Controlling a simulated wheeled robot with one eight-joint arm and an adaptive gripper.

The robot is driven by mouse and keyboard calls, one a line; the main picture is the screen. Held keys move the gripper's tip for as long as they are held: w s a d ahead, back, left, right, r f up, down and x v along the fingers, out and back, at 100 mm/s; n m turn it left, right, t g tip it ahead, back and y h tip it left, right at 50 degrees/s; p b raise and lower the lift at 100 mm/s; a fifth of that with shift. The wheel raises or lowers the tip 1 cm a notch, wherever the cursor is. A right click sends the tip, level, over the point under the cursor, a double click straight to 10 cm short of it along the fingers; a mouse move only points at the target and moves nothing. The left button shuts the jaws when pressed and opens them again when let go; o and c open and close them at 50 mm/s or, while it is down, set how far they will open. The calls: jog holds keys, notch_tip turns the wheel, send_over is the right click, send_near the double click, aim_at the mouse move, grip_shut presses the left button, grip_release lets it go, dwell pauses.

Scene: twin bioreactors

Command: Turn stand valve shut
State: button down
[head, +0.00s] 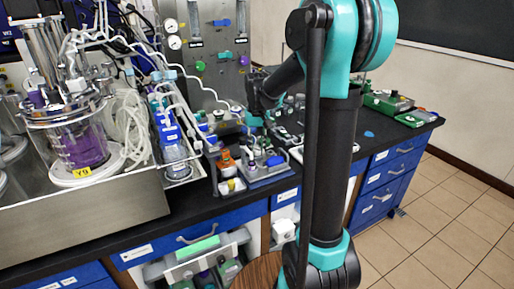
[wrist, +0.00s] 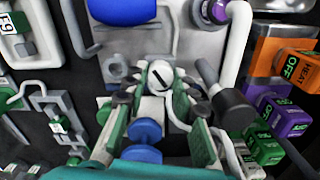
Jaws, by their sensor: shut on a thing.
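In the wrist view, my gripper (wrist: 158,92) reaches toward a grey metal plate, its two green-and-dark fingers on either side of a white round knob with a black bar (wrist: 160,75). The knob appears to be the stand valve, and the fingers are closed on it. The black bar lies aslant. Blue rounded parts (wrist: 146,130) show between the fingers, nearer the camera. In the head view, my gripper (head: 254,115) is in front of the steel panel, low down; my arm and the small scale hide the valve there.
A black-handled part (wrist: 232,105) stands close right of the fingers, with orange, purple and green labelled blocks (wrist: 288,118) beyond. A blue knob (wrist: 122,8) is above. In the head view, a glass vessel (head: 75,145) stands left and small apparatus (head: 265,165) crowds the bench.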

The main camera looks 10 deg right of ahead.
aim_at(257, 150)
jog(key=m, duration=0.6)
dwell(0.6)
jog(key=c, duration=1.2)
grip_release()
notch_tip(257, 150, up, 12)
